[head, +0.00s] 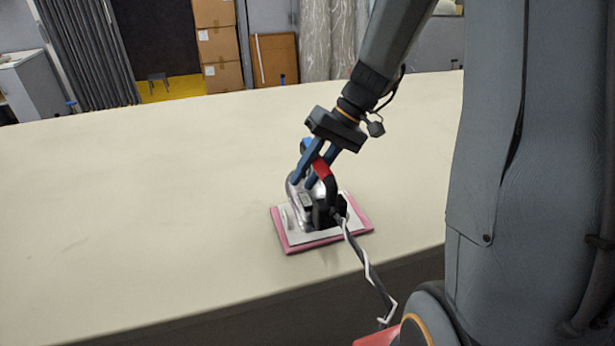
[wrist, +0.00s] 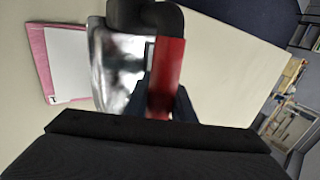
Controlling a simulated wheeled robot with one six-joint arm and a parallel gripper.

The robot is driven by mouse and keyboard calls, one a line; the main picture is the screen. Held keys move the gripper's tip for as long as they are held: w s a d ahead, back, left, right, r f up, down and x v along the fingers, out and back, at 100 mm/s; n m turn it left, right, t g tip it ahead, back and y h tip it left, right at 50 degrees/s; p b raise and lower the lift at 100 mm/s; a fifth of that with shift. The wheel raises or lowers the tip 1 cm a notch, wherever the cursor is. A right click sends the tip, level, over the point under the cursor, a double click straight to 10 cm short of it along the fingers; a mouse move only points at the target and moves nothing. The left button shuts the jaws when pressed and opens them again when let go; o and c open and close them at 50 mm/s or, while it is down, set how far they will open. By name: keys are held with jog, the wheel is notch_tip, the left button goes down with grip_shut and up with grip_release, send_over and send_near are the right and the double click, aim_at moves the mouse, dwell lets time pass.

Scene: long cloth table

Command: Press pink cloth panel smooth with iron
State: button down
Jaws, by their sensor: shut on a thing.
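The pink cloth panel (head: 294,245) lies flat near the front edge of the long table, with a white sheet (head: 292,229) on top that leaves a pink border. The iron (head: 302,205), silver with a black rear and a red handle part, is over the panel and hides its middle. In the head view I cannot tell whether its sole touches the sheet. My gripper (head: 310,172) has its blue fingers shut on the iron's handle. In the wrist view the iron (wrist: 118,70) is below the fingers, and the panel's pink edge (wrist: 40,58) and white sheet (wrist: 66,60) show at left.
A striped cord (head: 364,262) runs from the iron's rear down past the table's front edge toward my base. The cream table (head: 140,200) is bare to the left and behind the panel. Cardboard boxes (head: 217,45) stand far beyond it.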

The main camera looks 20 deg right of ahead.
jog(key=shift+d, duration=0.1)
jog(key=d+p, duration=0.4)
jog(key=d, duration=0.4)
jog(key=shift+w+d+f+b, duration=0.15)
jog(key=shift+f+b, duration=0.75)
jog(key=shift+f, duration=0.55)
jog(key=shift+w+f+b, duration=0.1)
jog(key=shift+f+b, duration=0.8)
jog(key=shift+f, duration=0.5)
jog(key=shift+s+f+b, duration=0.1)
jog(key=shift+f+b, duration=0.4)
jog(key=shift+f, duration=0.25)
dwell(0.8)
notch_tip(320, 180, up, 7)
jog(key=p, duration=0.4)
jog(key=shift+p, duration=0.4)
jog(key=shift+r, duration=0.15)
